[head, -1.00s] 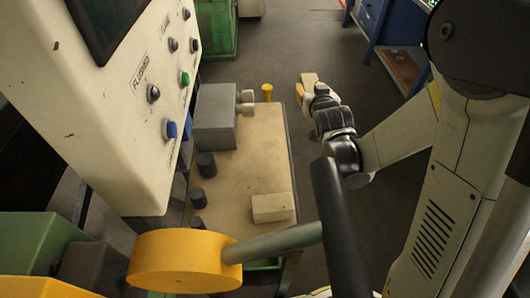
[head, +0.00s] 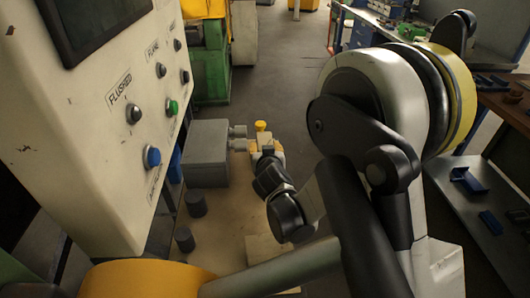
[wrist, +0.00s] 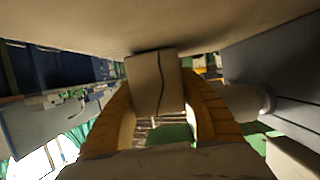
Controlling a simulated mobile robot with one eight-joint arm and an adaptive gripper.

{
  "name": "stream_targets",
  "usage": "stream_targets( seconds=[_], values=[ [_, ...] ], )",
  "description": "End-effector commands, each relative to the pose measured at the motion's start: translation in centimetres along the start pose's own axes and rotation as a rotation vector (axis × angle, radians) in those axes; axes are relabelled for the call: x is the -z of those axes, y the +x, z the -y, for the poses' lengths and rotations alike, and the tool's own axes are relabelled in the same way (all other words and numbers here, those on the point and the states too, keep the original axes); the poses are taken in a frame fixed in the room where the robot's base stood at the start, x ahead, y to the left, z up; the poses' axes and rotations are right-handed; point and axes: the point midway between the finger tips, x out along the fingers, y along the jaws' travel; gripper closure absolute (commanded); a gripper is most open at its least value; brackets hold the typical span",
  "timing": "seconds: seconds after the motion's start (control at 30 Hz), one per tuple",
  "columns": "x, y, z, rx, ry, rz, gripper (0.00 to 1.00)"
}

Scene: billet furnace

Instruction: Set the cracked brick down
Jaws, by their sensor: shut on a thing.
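The cracked brick (wrist: 150,80) is a pale block with a dark wavy line down its face, in the wrist view. My gripper (wrist: 158,95) is shut on it, with a yellow finger on each side. The brick is hard to make out there. The tan surface spans the top of the wrist view, close to the brick; I cannot tell whether they touch.
A grey box (head: 206,153) with round stubs stands left of my gripper. Dark cylinders (head: 195,203) stand along the bench's left side. Another pale brick (head: 265,250) lies nearer, partly hidden by my arm. The control panel (head: 110,110) rises at left.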

Motion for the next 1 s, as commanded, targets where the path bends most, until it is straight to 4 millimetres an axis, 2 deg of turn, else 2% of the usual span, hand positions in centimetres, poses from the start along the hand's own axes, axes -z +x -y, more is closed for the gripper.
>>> stream_targets(
  seconds=[0.33, 0.37, 0.4, 0.77, 1.0],
  values=[
    [-0.4, 0.1, 0.0, 0.000, 0.000, 0.000, 0.98],
    [-0.4, 0.1, 0.0, 0.000, 0.000, 0.000, 0.48],
    [-0.3, 0.1, 0.0, 0.000, 0.000, 0.000, 0.37],
    [-0.1, -0.1, 0.0, 0.000, 0.000, 0.000, 0.37],
    [0.1, -4.1, 0.0, 0.001, -0.001, 0.001, 0.37]
  ],
)
